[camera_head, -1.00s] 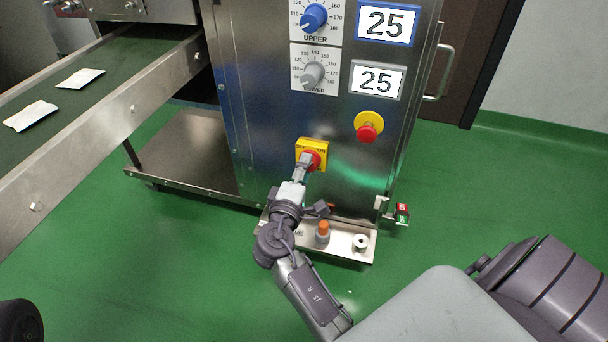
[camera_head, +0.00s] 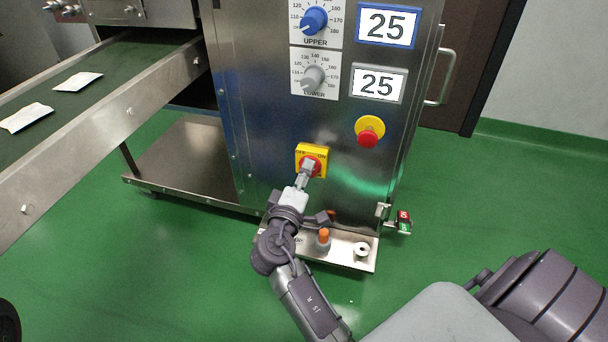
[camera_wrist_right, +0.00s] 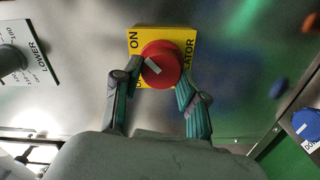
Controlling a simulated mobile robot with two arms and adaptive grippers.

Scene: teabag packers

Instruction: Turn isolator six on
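The isolator is a yellow plate (camera_head: 303,150) with a red rotary knob, low on the steel cabinet front. In the right wrist view its red knob (camera_wrist_right: 161,66) has a white mark pointing up-left, toward the word ON. The word at the plate's lower left is mostly covered by a finger. My right gripper (camera_head: 308,169) is at the knob. In the wrist view its two fingers (camera_wrist_right: 160,80) sit closely against opposite sides of the knob. My left gripper is out of view.
Above the isolator are a blue UPPER dial (camera_head: 314,20), a grey LOWER dial (camera_head: 313,77) and two displays reading 25. A red emergency button (camera_head: 368,139) is to the right. A small shelf (camera_head: 345,255) juts out below. A conveyor (camera_head: 110,110) is at left.

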